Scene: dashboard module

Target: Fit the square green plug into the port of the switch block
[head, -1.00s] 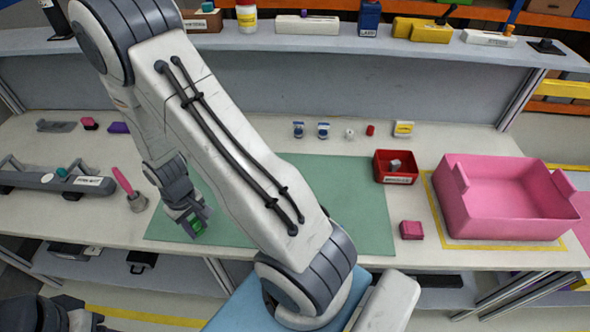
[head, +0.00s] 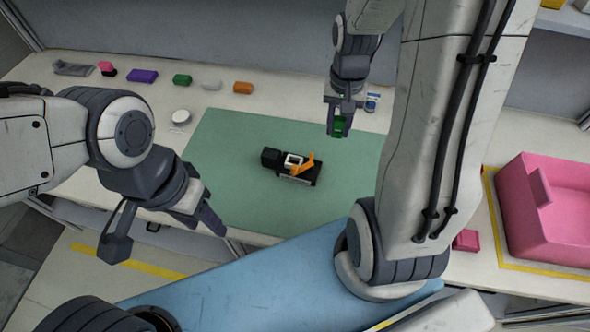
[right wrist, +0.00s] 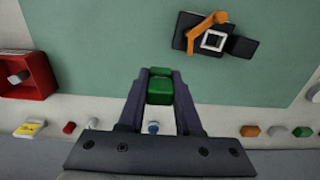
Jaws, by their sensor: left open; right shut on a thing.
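The green plug (head: 340,127) is held between the fingertips of my right gripper (head: 339,118), above the back right part of the green mat. It also shows in the right wrist view (right wrist: 160,88), between both fingers. The switch block (head: 305,180) lies on the mat to the left of the plug and nearer to me, apart from it. It has a dark base, a black end, a white square port (head: 293,161) and a tilted orange lever (head: 303,165). It also shows in the right wrist view (right wrist: 190,40). My left gripper (head: 168,235) is open and empty over the front left table edge.
Several coloured pieces, including a purple block (head: 142,76) and a green one (head: 182,80), line the back of the table. A pink bin (head: 545,215) stands at the right. A red tray (right wrist: 40,75) shows in the right wrist view. The mat around the switch block is clear.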

